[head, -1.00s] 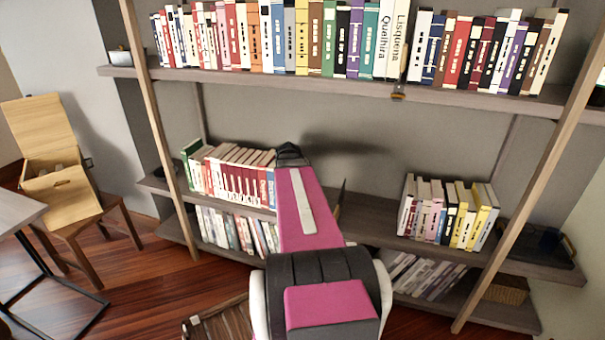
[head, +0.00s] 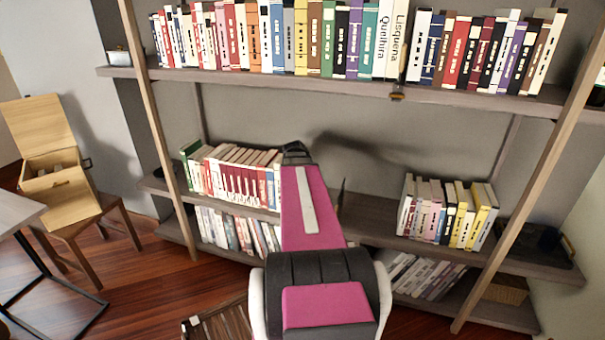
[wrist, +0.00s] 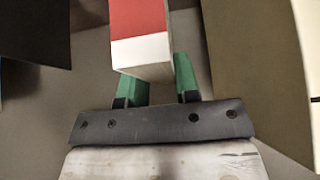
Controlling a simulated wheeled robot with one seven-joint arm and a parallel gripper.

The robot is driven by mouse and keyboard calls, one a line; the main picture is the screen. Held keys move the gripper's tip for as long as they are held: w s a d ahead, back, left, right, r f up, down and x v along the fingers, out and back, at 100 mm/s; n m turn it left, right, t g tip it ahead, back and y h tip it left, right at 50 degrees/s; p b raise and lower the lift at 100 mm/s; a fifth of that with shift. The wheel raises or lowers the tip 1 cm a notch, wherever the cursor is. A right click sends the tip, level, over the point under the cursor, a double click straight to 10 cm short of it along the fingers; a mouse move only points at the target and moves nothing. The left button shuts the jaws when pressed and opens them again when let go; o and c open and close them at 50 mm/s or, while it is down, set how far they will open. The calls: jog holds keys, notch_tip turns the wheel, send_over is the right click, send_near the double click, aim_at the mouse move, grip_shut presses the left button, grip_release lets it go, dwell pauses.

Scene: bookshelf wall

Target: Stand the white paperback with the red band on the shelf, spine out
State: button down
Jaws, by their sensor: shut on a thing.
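The white paperback with the red band (wrist: 142,35) is in my gripper (wrist: 152,88) in the wrist view. The two green fingers are shut on it, one on each side. A white end of the book faces the camera, with the red part beyond it. The rest of the book runs out of the top of the picture. In the head view my arm hides both gripper and book. The middle shelf (head: 375,215) has a bare stretch just right of my arm.
On the middle shelf, one book row (head: 235,175) is left of my arm and another (head: 447,210) is farther right. A thin dark upright edge (head: 341,192) shows beside my arm. In the wrist view a dark block (wrist: 35,30) and a brownish panel (wrist: 255,70) flank the book.

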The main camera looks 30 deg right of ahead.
jog(key=shift+f, duration=0.15)
dwell(0.4)
jog(key=c, duration=0.8)
grip_release()
jog(key=v, duration=1)
jog(key=shift+s+a+r, duration=0.15)
jog(key=shift+s+r, duration=0.05)
jog(key=shift+r, duration=0.05)
jog(key=s+a+f+n+g+y, duration=0.1)
jog(key=a+f, duration=0.4)
jog(key=a, duration=0.5)
jog(key=s+a+f+n+g+y, duration=0.2)
jog(key=a+f+n, duration=0.3)
jog(key=a, duration=0.6)
jog(key=s+a+f+n+g+y, duration=0.1)
jog(key=s+a+f+n+y, duration=0.1)
jog(key=a+f, duration=0.5)
jog(key=shift+s+a+f+n, duration=0.1)
jog(key=shift+s+a+n, duration=0.25)
jog(key=shift+a, duration=0.35)
jog(key=shift+s+a+n, duration=0.25)
jog(key=shift+s+a, duration=0.15)
jog(key=shift+a, duration=0.25)
jog(key=shift+s+a+f+n, duration=0.1)
jog(key=shift+s+a+n, duration=0.25)
jog(key=shift+a, duration=0.35)
